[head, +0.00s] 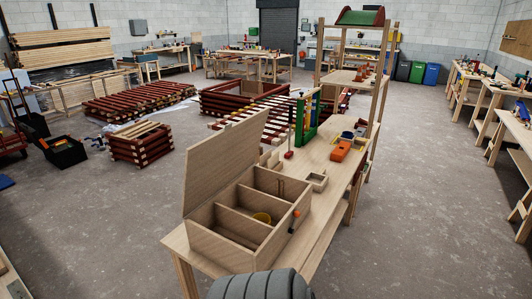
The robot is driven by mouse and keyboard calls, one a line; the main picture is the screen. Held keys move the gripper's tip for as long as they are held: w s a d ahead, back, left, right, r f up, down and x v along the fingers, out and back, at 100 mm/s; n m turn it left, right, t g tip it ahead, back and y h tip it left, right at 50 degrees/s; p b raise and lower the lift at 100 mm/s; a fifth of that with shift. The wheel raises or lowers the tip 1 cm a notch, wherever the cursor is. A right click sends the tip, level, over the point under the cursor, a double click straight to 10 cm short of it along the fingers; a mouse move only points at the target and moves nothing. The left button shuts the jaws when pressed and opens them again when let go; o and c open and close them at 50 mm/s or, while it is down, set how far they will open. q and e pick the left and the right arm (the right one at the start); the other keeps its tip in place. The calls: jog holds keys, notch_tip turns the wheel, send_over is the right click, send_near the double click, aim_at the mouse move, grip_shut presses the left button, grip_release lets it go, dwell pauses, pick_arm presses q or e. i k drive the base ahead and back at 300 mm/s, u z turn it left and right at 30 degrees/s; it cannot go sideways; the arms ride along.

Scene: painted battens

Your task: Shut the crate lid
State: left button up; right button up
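The crate (218,251) is a light wooden box with several compartments, on the near end of a long wooden workbench. Its lid (224,165) is a flat wooden panel. The lid stands open, raised steeply along the crate's left side and leaning outward. The compartments show from above. A small orange item (296,214) shows at the crate's right wall. Neither of my grippers shows in the head view.
The workbench (320,217) runs away to the back right. Stacks of red and pale battens (141,145) stand on the floor at left. Floor beside the bench is open.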

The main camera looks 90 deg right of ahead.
aim_at(214, 162)
jog(key=z, duration=1.15)
jog(key=i, duration=2.05)
jog(key=z, duration=2.5)
jog(key=k, duration=0.55)
jog(key=z, duration=0.95)
jog(key=i, duration=0.4)
jog(key=u, duration=0.05)
